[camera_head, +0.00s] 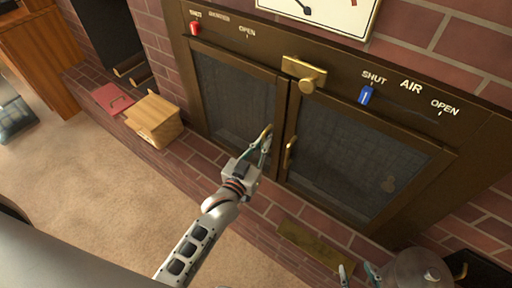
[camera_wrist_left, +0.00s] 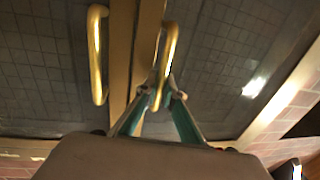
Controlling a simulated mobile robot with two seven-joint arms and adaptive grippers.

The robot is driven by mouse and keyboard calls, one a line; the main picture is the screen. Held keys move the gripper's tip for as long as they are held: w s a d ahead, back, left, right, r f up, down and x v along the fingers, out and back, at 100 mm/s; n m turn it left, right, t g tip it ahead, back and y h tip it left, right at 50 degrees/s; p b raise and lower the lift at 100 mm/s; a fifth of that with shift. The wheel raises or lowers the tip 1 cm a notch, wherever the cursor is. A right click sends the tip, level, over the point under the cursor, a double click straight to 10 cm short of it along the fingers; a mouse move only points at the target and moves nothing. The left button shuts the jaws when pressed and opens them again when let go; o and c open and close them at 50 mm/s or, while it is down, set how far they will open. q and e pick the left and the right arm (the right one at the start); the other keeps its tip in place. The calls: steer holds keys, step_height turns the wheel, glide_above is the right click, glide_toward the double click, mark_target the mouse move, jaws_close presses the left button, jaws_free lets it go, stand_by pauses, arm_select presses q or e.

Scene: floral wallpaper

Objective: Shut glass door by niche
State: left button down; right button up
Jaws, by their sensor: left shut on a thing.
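The left glass door (camera_head: 235,97), dark-paned in a brass-brown frame, is on the niche side of the stove front. It looks flush or almost flush with the frame; I cannot tell if a small gap remains. My left gripper (camera_head: 266,147) is shut on its brass handle (camera_head: 268,131). In the left wrist view the gripper fingers (camera_wrist_left: 159,100) close around the lower end of that handle (camera_wrist_left: 168,50). The right glass door (camera_head: 350,155) has its own handle (camera_head: 290,153), which nothing touches. My right gripper (camera_head: 358,272) is at the bottom edge, fingers apart.
The dark niche (camera_head: 105,35) with logs is at upper left. A brass latch (camera_head: 305,76) sits above the doors. A glass lidded vessel (camera_head: 415,268) stands near my right gripper.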

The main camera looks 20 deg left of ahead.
arm_select(q)
steer(key=shift+w+d, duration=0.25)
steer(key=shift+w, duration=0.1)
steer(key=shift+r, duration=0.15)
steer(key=c, duration=2.4)
jaws_free()
steer(key=shift+c, duration=0.2)
steer(key=shift+w+d, duration=0.1)
steer(key=shift+w, duration=0.05)
steer(key=shift+s+f, duration=0.2)
steer(key=s+a, duration=0.2)
steer(key=s, duration=0.9)
steer(key=shift+s+a, duration=0.2)
steer(key=shift+s, duration=0.05)
steer(key=shift+r, duration=0.1)
